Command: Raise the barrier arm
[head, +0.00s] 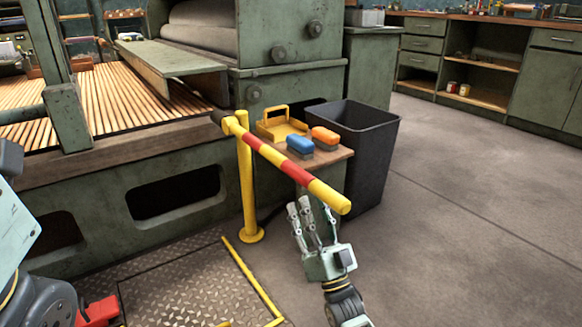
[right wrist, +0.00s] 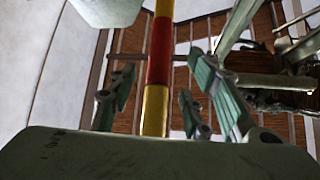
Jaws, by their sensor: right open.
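The barrier arm (head: 285,163) is a yellow and red striped bar on a yellow post (head: 247,185). It reaches out from the post toward the lower right, roughly level, with its yellow tip nearest me. My right gripper (head: 311,207) is just below the bar's tip end, fingers spread and pointing up. In the right wrist view the bar (right wrist: 160,60) runs up the picture between the open fingers (right wrist: 160,95), not gripped. I cannot tell whether any finger touches it. My left gripper is out of view.
Behind the bar, a small wooden shelf (head: 326,160) holds a blue brush (head: 300,144), an orange brush (head: 325,136) and a yellow tray (head: 283,124). A dark bin (head: 372,150) stands beside it. A large green machine (head: 285,45) fills the left. Floor at right is clear.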

